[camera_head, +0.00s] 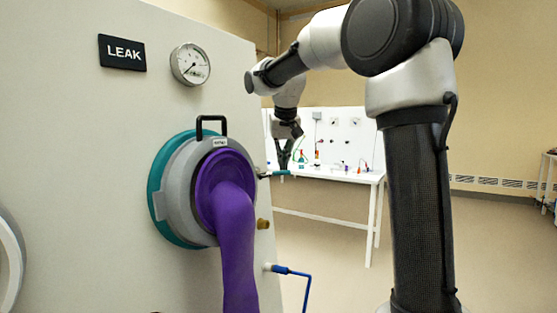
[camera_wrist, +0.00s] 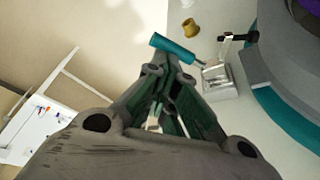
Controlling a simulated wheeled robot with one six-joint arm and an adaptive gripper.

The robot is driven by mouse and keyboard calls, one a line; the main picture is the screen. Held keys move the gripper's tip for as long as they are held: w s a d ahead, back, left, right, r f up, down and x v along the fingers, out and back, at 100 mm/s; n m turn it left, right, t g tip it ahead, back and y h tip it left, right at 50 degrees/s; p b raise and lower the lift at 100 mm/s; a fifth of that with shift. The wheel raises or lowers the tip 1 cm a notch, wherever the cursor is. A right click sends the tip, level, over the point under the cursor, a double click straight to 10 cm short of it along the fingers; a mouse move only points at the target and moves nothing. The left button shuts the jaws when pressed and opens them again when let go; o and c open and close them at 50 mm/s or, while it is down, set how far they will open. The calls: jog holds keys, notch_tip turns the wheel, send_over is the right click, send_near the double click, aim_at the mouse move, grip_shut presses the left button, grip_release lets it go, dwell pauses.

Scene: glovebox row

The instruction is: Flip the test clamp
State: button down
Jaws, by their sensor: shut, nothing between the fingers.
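The test clamp (camera_head: 276,174) juts from the right side of the round port in the head view, with a teal handle and a metal body. In the wrist view its teal handle (camera_wrist: 173,48) lies just beyond my fingertips, and its metal base (camera_wrist: 219,83) sits on the panel beside the port ring. A dark clamp arm (camera_wrist: 236,38) reaches to the ring's edge. My gripper (camera_wrist: 166,74) is shut and empty, pointing at the handle. In the head view my gripper (camera_head: 284,160) hangs just above the handle. I cannot tell whether they touch.
The port has a teal ring (camera_head: 157,190), a grey ring with a black handle, and a purple glove (camera_head: 233,230) hanging out. A brass knob (camera_head: 263,224) and a blue-handled valve (camera_head: 290,271) are below the clamp. A white bench (camera_head: 330,174) stands behind; the floor between is clear.

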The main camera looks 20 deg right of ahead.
jog(key=shift+s+a, duration=0.15)
jog(key=shift+s, duration=0.2)
dwell(0.7)
